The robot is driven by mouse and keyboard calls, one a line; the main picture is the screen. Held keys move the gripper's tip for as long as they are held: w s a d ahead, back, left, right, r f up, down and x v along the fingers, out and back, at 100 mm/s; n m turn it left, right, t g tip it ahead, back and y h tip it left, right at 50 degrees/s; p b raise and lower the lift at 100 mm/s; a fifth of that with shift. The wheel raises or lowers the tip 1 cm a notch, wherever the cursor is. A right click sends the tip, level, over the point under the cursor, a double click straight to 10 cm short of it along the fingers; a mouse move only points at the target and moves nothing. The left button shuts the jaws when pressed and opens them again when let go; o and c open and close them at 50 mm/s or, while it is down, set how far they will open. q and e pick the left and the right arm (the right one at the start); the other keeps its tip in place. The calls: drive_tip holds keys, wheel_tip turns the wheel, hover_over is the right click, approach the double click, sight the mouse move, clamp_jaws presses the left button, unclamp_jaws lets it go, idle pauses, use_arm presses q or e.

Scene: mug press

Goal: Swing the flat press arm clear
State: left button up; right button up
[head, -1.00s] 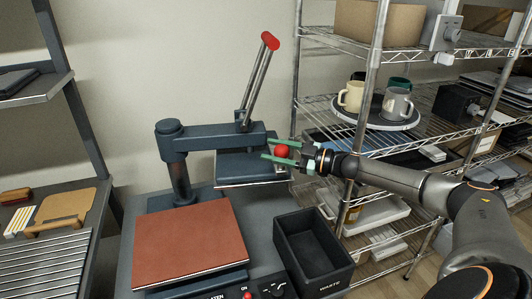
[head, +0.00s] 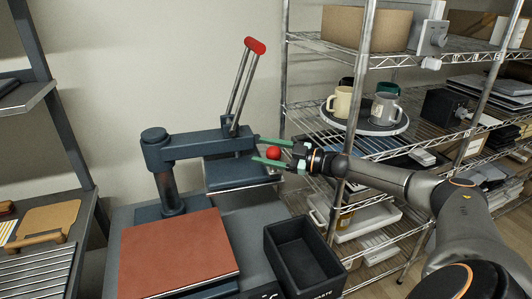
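The heat press has a dark blue arm (head: 205,146) reaching right from its post. Its flat upper plate (head: 243,172) hangs under the arm, to the back right of the brown lower pad (head: 180,250) and not over it. A red ball knob (head: 273,153) shows at the arm's right end. My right gripper (head: 256,149) reaches in from the right with its green fingers above and below the knob in the picture. The fingers look spread, with small gaps to the knob. The lever with a red grip (head: 255,46) stands raised. My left gripper is out of view.
A black waste bin (head: 303,258) stands right of the lower pad. A wire shelf at right holds a cream mug (head: 340,102) and a grey mug (head: 386,109) on a round tray. A rack with a wooden-handled item (head: 35,241) stands at left.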

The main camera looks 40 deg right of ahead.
drive_tip(key=shift+o, duration=1)
drive_tip(key=shift+f, duration=0.15)
drive_tip(key=shift+s, duration=0.1)
drive_tip(key=shift+s+d+f, duration=0.1)
drive_tip(key=shift+s+d, duration=0.05)
drive_tip(key=shift+s, duration=0.1)
drive_tip(key=v, duration=1.1)
drive_tip(key=shift+s+d, duration=0.2)
drive_tip(key=shift+s, duration=0.15)
